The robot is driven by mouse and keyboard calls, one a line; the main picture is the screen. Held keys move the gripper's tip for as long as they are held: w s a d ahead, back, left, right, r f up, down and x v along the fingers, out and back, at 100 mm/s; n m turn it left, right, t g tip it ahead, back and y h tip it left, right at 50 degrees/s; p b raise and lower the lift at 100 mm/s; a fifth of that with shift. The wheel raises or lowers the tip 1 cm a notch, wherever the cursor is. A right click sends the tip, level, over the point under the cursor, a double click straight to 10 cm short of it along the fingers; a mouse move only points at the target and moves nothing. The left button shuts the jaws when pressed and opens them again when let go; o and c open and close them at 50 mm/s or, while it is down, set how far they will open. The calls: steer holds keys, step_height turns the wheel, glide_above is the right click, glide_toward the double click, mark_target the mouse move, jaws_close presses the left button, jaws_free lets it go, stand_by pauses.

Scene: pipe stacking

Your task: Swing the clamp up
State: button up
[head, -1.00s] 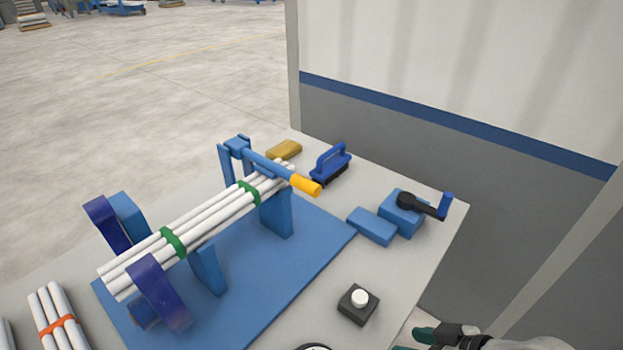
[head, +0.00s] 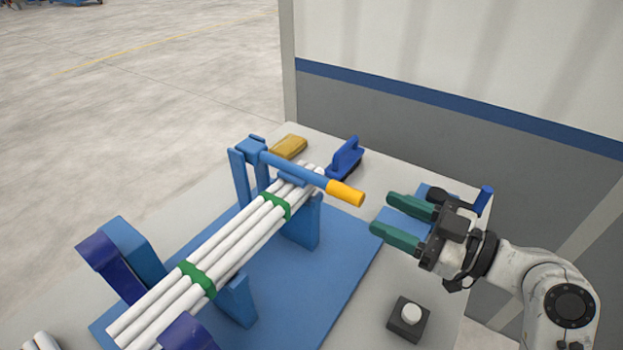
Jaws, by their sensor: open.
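The clamp is a blue bar (head: 290,167) with a yellow handle (head: 346,193). It lies lowered across the far end of a bundle of white pipes (head: 228,241), hinged at a blue post (head: 250,150) on the left. Green bands (head: 199,279) hold the pipes on blue supports (head: 238,302). My gripper (head: 388,217) is open and empty, its two green fingers pointing left toward the yellow handle. A gap separates the fingertips from the handle, which is apart from them to the upper left.
A blue brush (head: 346,158) and a tan block (head: 289,147) lie behind the clamp. A blue crank device (head: 483,201) is partly hidden behind my gripper. A black box with a white button (head: 410,314) stands at the table's front right. A wall (head: 430,150) rises behind the table.

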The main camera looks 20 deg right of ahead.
mark_target(330, 186)
steer(key=shift+w+a+r, duration=0.15)
steer(key=shift+w+r, duration=0.1)
steer(key=shift+r, duration=0.05)
steer(key=shift+w+a, duration=0.25)
steer(key=p+x, duration=0.1)
steer(key=x, duration=0.8)
steer(key=shift+w+a+p, duration=0.2)
steer(key=shift+w+p, duration=0.15)
steer(key=shift+p, duration=0.05)
jaws_close()
steer(key=shift+r, duration=0.1)
